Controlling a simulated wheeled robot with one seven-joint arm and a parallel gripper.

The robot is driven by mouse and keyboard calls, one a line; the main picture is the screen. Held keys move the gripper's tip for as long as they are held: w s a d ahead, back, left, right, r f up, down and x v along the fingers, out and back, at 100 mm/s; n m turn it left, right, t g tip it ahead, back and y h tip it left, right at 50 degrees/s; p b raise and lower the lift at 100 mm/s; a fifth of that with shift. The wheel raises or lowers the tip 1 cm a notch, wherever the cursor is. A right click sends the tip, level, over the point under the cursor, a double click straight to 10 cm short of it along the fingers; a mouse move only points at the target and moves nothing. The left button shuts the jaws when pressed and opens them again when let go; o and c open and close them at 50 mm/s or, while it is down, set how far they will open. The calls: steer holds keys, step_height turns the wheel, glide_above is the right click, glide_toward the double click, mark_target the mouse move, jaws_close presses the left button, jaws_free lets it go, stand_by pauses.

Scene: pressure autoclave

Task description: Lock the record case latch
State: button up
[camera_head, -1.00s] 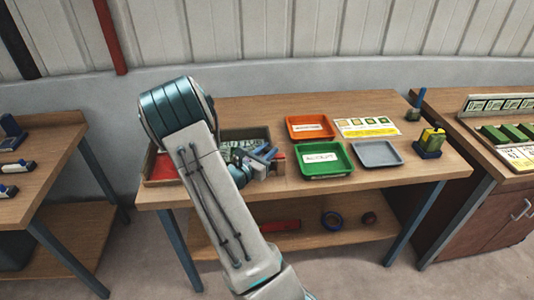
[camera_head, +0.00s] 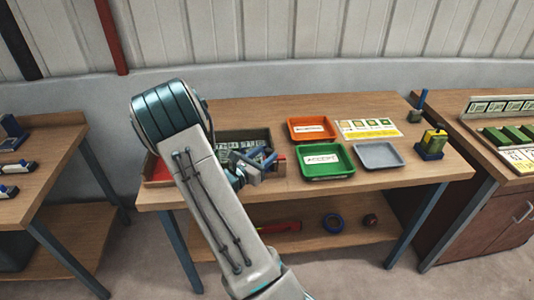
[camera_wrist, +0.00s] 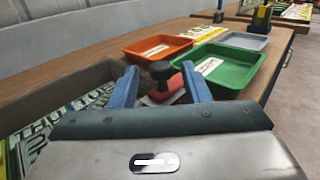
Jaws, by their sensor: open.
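The record case (camera_head: 227,134) is a dark grey open box with printed cards inside, on the middle bench. My arm hides part of it. In the wrist view its wall (camera_wrist: 70,88) and cards show at the left. A red latch piece with a black knob (camera_wrist: 160,70) shows beside the case wall; its red part (camera_head: 281,166) shows at the case's right end in the head view. My gripper (camera_head: 260,158) is open, and in the wrist view its blue fingers (camera_wrist: 161,86) appear on either side of the latch. Contact cannot be told.
Right of the case are an orange tray (camera_head: 312,120), a green tray (camera_head: 338,174), a grey tray (camera_head: 378,164) and a printed card (camera_head: 368,128). A yellow-and-blue device (camera_head: 432,145) stands at the bench's right end. A lower shelf (camera_head: 300,240) holds small items.

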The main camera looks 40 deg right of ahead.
steer(key=b+v, duration=0.1)
steer(key=v, duration=1)
steer(key=shift+a+b, duration=0.3)
steer(key=shift+a, duration=0.05)
steer(key=s+a+r+m+g+y, duration=0.1)
steer(key=s+r+m+g+y, duration=0.2)
steer(key=s+m, duration=0.35)
steer(key=s+a+m+g+y, duration=0.2)
steer(key=s+m+g+y, duration=0.25)
steer(key=s+m, duration=0.2)
steer(key=s+a+r+m+t+y, duration=0.2)
steer(key=a+r+m+t+y, duration=0.1)
steer(key=a+y, duration=0.2)
steer(key=s+a+r+m+t+y, duration=0.2)
steer(key=a+r+m+t+y, duration=0.1)
steer(key=a, duration=0.5)
steer(key=shift+a+m+y, duration=0.25)
steer(key=shift+m+y, duration=0.55)
steer(key=shift+y, duration=0.25)
steer(key=shift+w+t, duration=0.1)
steer(key=shift+t, duration=0.15)
